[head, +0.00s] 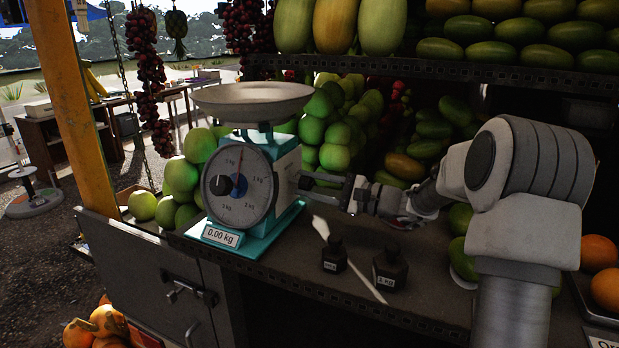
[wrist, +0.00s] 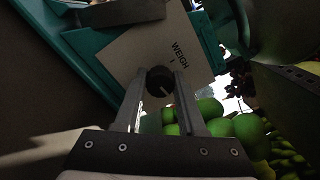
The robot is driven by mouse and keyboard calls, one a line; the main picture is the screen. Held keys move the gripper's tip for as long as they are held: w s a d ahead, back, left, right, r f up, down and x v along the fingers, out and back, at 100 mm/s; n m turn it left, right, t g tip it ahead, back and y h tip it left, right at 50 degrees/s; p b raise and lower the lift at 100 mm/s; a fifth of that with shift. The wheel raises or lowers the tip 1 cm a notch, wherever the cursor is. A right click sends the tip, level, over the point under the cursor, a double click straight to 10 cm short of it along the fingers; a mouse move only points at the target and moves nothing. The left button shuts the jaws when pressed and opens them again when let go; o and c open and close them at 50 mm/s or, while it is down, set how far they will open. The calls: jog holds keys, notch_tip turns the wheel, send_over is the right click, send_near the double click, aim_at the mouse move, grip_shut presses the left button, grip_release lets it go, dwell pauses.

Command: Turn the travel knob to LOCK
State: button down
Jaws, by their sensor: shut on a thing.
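The teal scale (head: 285,160) stands upright on the counter with a round dial (head: 240,186) and a silver pan (head: 253,101) on top. My gripper (head: 306,182) reaches in from the right to the scale's right side. In the wrist view, the dark round travel knob (wrist: 159,81) sits on a pale plate (wrist: 130,52) between the fingertips of my gripper (wrist: 161,84), which are shut on it. The word WEIGH (wrist: 180,48) shows on the plate beyond the knob. A LOCK mark is not visible. The knob is hidden in the head view.
Two dark weights (head: 334,256) (head: 390,270) stand on the counter (head: 290,265) in front of my gripper. Green fruit (head: 335,140) is piled behind the scale and my arm. Oranges (head: 604,285) lie at the far right.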

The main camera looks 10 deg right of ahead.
jog(key=shift+m+p, duration=0.4)
jog(key=shift+m, duration=0.3)
jog(key=c, duration=0.5)
grip_release()
jog(key=v, duration=1.7)
jog(key=shift+s+d+b, duration=0.15)
jog(key=shift+d+b, duration=0.05)
jog(key=shift+b, duration=0.2)
jog(key=shift+a, duration=0.1)
